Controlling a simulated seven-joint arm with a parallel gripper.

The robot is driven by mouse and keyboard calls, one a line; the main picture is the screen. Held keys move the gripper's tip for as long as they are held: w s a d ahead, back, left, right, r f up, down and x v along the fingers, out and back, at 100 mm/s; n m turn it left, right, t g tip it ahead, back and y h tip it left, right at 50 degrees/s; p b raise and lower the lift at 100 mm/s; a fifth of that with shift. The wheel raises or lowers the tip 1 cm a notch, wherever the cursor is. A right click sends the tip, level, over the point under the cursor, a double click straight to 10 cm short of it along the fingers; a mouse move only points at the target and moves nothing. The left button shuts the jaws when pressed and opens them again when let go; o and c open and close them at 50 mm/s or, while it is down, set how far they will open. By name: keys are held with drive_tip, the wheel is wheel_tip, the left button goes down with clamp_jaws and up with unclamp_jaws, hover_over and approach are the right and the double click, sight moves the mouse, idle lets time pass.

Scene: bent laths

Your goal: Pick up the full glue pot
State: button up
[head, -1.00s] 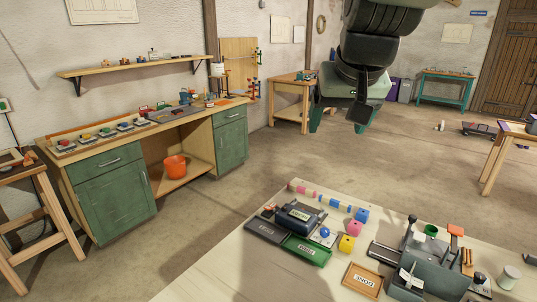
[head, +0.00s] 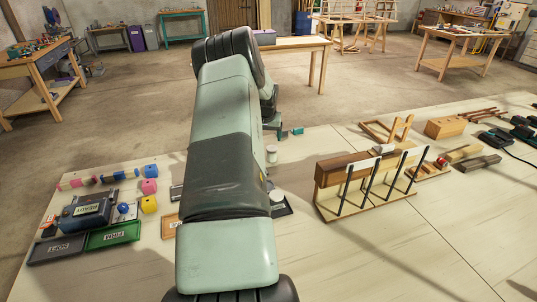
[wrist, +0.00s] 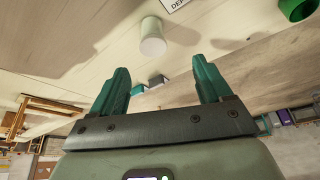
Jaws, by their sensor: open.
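A small white pot (head: 271,153) stands on the table just right of my arm in the head view. A second white pot (head: 277,196) stands nearer, by a dark base partly hidden by my arm. In the wrist view one white pot (wrist: 152,37) shows beyond my fingertips, between their lines and apart from them. I cannot tell which of the two it is, nor which pot is full. My gripper (wrist: 162,72) is open with nothing between its teal fingers. In the head view my gripper (head: 274,127) is mostly hidden behind my arm, near the table's far edge.
A wooden stand with dark uprights (head: 368,180) is right of the pots. Green (head: 114,235) and dark (head: 57,250) trays lie left. The wrist view shows a green cup (wrist: 297,9), and a teal block (wrist: 138,89) and a grey block (wrist: 158,80) beyond the fingers.

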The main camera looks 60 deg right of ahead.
sight(272, 149)
drive_tip(key=x, duration=0.3)
drive_tip(key=s+x, duration=0.1)
drive_tip(key=x, duration=0.2)
drive_tip(key=shift+s+d+f, duration=0.2)
drive_tip(key=shift+a+x, duration=0.2)
drive_tip(key=shift+x, duration=2.7)
drive_tip(key=shift+f, duration=0.1)
drive_tip(key=shift+c, duration=0.4)
drive_tip(key=c, duration=1)
